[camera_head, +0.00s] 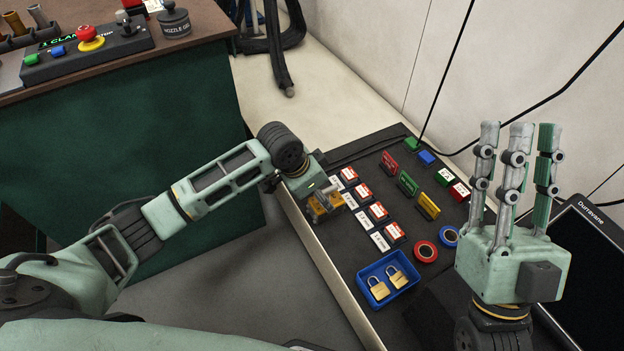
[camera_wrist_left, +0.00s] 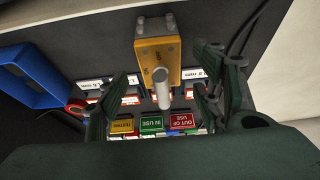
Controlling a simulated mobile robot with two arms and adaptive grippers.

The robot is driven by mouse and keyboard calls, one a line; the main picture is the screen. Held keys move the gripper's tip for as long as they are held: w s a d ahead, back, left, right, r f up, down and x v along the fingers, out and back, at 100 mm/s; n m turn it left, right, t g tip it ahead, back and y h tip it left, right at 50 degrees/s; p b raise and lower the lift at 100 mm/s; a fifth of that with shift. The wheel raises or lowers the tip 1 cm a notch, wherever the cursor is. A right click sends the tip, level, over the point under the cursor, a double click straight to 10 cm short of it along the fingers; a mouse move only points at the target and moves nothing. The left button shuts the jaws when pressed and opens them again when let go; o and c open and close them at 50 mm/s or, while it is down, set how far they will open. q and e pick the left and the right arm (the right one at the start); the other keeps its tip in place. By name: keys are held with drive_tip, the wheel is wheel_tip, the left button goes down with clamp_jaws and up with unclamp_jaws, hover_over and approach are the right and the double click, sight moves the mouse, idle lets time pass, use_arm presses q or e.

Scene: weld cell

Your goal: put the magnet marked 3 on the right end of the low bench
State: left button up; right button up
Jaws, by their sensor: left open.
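An orange block with a silver post, probably a magnet (camera_head: 325,205), is at the left edge of the low, dark-topped bench (camera_head: 352,150). It also shows in the left wrist view (camera_wrist_left: 157,50); I can read no number on it. My left gripper (camera_head: 312,190) is right at the block in the head view. In the left wrist view the left gripper (camera_wrist_left: 168,85) has its fingers spread on either side of the post, with nothing clasped. My right gripper (camera_head: 516,140) is raised at the right, fingers pointing up, apart and empty.
Red-and-white boxes (camera_head: 378,211) with white labels line the bench beside the block. Behind them stand red, green and yellow signs (camera_head: 407,183). A blue tray (camera_head: 389,284) with two padlocks, tape rolls (camera_head: 425,251) and a dark screen (camera_head: 590,270) are nearer. A taller brown-topped table (camera_head: 120,62) stands left.

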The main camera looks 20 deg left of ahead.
use_arm(q)
drive_tip(key=p+v, duration=0.2)
drive_tip(key=v, duration=0.4)
drive_tip(key=s+d+r+n+t+h, duration=0.15)
drive_tip(key=d+r+t+h, duration=0.35)
drive_tip(key=d+r+t, duration=0.5)
drive_tip(key=s+a+r+n+t+y, duration=0.1)
drive_tip(key=s+a+r+n+t, duration=0.1)
drive_tip(key=r, duration=0.6)
drive_tip(key=s+a+r+n+t+y, duration=0.1)
drive_tip(key=s+a+r+n+t, duration=0.1)
drive_tip(key=s+a+r+t, duration=0.3)
wheel_tip(320, 180, up, 4)
drive_tip(key=shift+s+a+f+y, duration=0.1)
drive_tip(key=shift+s+a+y, duration=0.3)
drive_tip(key=shift+s+a, duration=0.1)
use_arm(e)
drive_tip(key=w+f+g+h, duration=0.2)
drive_tip(key=w+f+g, duration=0.4)
drive_tip(key=f, duration=0.3)
drive_tip(key=shift+w+a+f+h, duration=0.2)
drive_tip(key=shift+w+f+h, duration=0.05)
drive_tip(key=shift+h, duration=0.05)
use_arm(q)
drive_tip(key=shift+n, duration=0.25)
drive_tip(key=shift+c, duration=0.2)
